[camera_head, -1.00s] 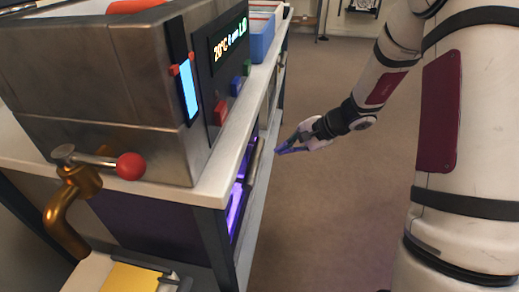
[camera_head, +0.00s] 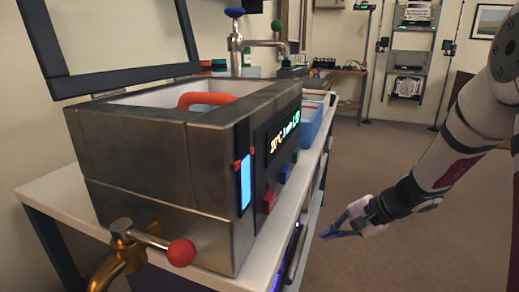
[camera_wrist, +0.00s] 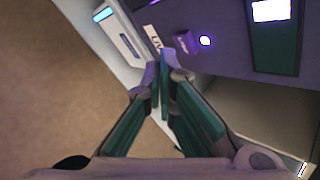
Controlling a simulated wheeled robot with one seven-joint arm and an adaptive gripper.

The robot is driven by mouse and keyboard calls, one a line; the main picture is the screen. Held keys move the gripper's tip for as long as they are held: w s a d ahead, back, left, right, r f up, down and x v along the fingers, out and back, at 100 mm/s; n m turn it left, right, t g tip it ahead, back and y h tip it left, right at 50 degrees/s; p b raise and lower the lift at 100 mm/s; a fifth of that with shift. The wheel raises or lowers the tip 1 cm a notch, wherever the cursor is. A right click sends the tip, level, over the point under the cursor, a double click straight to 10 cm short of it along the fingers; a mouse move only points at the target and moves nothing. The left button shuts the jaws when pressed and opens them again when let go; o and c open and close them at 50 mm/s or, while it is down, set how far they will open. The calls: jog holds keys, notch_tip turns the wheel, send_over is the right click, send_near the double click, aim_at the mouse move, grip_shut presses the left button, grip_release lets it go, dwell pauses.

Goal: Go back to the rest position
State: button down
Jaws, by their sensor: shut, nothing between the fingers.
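My gripper (camera_head: 335,233) is at the right of the bench in the head view, in the air beside the bench's front edge. Its fingers are shut with nothing held between them. In the wrist view the two fingertips (camera_wrist: 160,85) meet in front of a dark cabinet front with a small lit round button (camera_wrist: 205,41) and a white label (camera_wrist: 153,38). The arm reaches in from the right, bent at its joints. Whether the fingers touch the cabinet cannot be told.
A steel bath (camera_head: 165,175) with a lit display, coloured buttons and a red-knobbed valve (camera_head: 180,252) stands on the white bench (camera_head: 262,262). Blue bins (camera_head: 312,125) stand behind it. Open brown floor (camera_head: 390,165) lies right of the bench. Shelving (camera_head: 410,60) stands far back.

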jog(key=s+a+r+n+g+h, duration=0.1)
jog(key=s+a+r+n+h, duration=0.35)
jog(key=s+r, duration=0.85)
jog(key=s+d+r+n+t+h, duration=0.1)
jog(key=s+d+r+n, duration=0.15)
jog(key=s, duration=0.45)
jog(key=s+d+r+n+t+h, duration=0.1)
jog(key=s+r+n+h, duration=0.1)
jog(key=s+r+n, duration=0.3)
jog(key=s+f+m+g, duration=0.2)
jog(key=s+f+g, duration=0.35)
jog(key=s, duration=0.75)
notch_tip(320, 180, up, 37)
jog(key=t+p, duration=0.4)
jog(key=p, duration=3.2)
jog(key=shift+d+n, duration=0.2)
jog(key=shift+n, duration=0.1)
